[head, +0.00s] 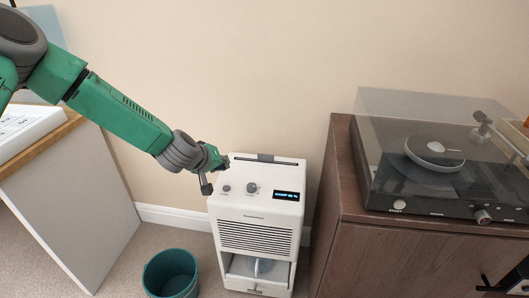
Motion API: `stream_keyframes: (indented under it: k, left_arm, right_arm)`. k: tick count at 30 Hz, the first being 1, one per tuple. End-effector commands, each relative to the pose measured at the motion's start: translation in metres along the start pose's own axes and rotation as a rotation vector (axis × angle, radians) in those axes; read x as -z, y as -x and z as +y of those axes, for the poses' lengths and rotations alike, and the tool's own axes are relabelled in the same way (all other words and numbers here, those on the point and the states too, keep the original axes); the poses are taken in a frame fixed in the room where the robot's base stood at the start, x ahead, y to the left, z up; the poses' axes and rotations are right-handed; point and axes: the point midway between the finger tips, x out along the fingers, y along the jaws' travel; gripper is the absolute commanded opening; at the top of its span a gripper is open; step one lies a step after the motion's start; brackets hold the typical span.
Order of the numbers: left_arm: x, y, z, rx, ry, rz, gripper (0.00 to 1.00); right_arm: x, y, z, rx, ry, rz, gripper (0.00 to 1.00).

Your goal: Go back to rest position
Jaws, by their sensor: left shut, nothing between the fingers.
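My left arm reaches in from the upper left. My left gripper (208,184) is shut and empty, pointing down. In the picture it overlaps the left edge of the top of a white dehumidifier (257,237), beside the left knob (226,188); I cannot tell whether it touches. The dehumidifier has a second knob (251,188), a lit blue display (287,196), a front grille and an open bay low at the front.
A brown wooden cabinet (385,255) with a covered turntable (430,155) stands close on the right. A white-sided desk (75,205) is on the left. A teal bin (170,273) stands on the carpet between desk and dehumidifier. The wall is behind.

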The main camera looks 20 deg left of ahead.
Motion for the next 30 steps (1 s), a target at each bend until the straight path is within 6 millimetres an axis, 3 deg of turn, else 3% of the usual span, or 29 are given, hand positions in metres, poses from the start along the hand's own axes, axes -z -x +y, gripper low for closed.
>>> stream_keyframes:
  k: [5,8,11,14,18,21,25,30]
  left_arm:
    - [-0.009,0.0,0.0,0.005,-0.014,-0.013,0.0]
    - [-0.042,0.002,-0.002,0.026,-0.069,-0.064,0.0]
    - [-0.102,0.011,-0.013,0.065,-0.169,-0.157,0.0]
    - [-0.173,0.034,-0.035,0.117,-0.294,-0.275,0.0]
    - [-0.255,0.085,-0.079,0.192,-0.465,-0.442,0.0]
    - [-0.293,0.127,-0.11,0.239,-0.57,-0.547,0.0]
    - [-0.32,0.172,-0.14,0.285,-0.667,-0.645,0.0]
    - [-0.33,0.198,-0.155,0.312,-0.719,-0.697,0.0]
  right_arm:
    - [0.0,0.001,0.0,0.0,0.0,0.0,0.4]
    - [0.0,0.005,0.0,0.0,0.0,0.0,0.4]
    - [0.001,0.011,0.0,0.0,0.0,0.0,0.4]
    - [0.001,0.019,0.0,0.0,0.0,0.0,0.4]
    - [0.002,0.03,0.0,0.0,0.0,0.0,0.4]
    - [0.002,0.037,0.0,0.0,0.0,0.0,0.4]
    - [0.002,0.042,0.0,0.0,0.0,0.0,0.4]
    - [0.002,0.044,0.0,0.0,0.0,0.0,0.4]
